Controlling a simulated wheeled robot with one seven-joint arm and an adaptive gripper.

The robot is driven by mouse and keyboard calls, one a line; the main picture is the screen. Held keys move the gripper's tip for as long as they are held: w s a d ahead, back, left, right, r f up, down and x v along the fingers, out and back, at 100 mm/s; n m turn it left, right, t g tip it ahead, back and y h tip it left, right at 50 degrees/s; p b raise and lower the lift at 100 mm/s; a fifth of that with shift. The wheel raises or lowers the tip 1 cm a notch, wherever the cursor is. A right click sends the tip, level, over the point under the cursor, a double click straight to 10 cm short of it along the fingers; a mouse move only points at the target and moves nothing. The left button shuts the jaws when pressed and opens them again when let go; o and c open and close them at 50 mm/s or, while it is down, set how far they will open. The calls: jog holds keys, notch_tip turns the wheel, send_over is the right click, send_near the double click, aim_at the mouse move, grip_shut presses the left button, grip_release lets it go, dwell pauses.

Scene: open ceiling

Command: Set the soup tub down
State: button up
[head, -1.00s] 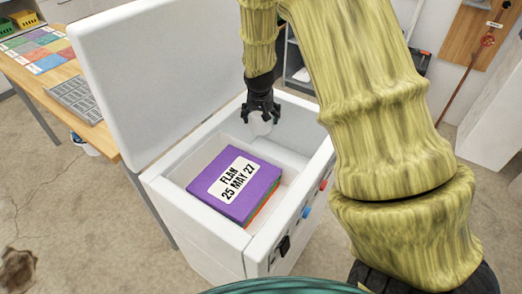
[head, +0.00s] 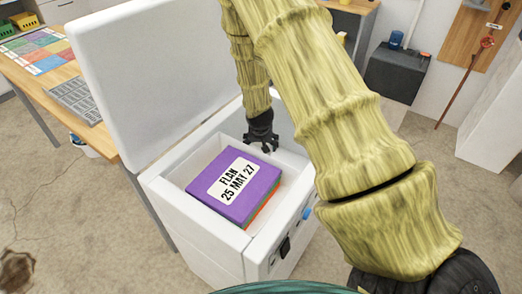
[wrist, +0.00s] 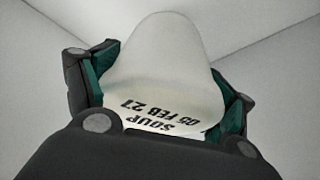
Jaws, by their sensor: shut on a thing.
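The soup tub (wrist: 165,62) is a whitish rounded tub with a label reading SOUP 05 FEB 27. It fills the middle of the wrist view, between the two fingers of my gripper (wrist: 165,95), which is shut on it. In the head view my gripper (head: 262,142) is down inside the open white chest freezer (head: 187,222), behind the flan stack. The tub is hidden there by the gripper and the stack. I cannot tell whether the tub touches the freezer floor.
A purple tub labelled FLAN 25 MAY 27 (head: 236,188) lies on top of a stack in the freezer's front part. The freezer lid (head: 150,70) stands open on the left. A wooden table (head: 110,130) is beyond it.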

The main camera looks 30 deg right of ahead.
aim_at(260, 146)
jog(key=shift+f, duration=1.5)
jog(key=o, duration=1.4)
jog(key=shift+f, duration=0.15)
jog(key=v, duration=1.2)
jog(key=shift+r+p, duration=0.2)
jog(key=shift+p, duration=0.1)
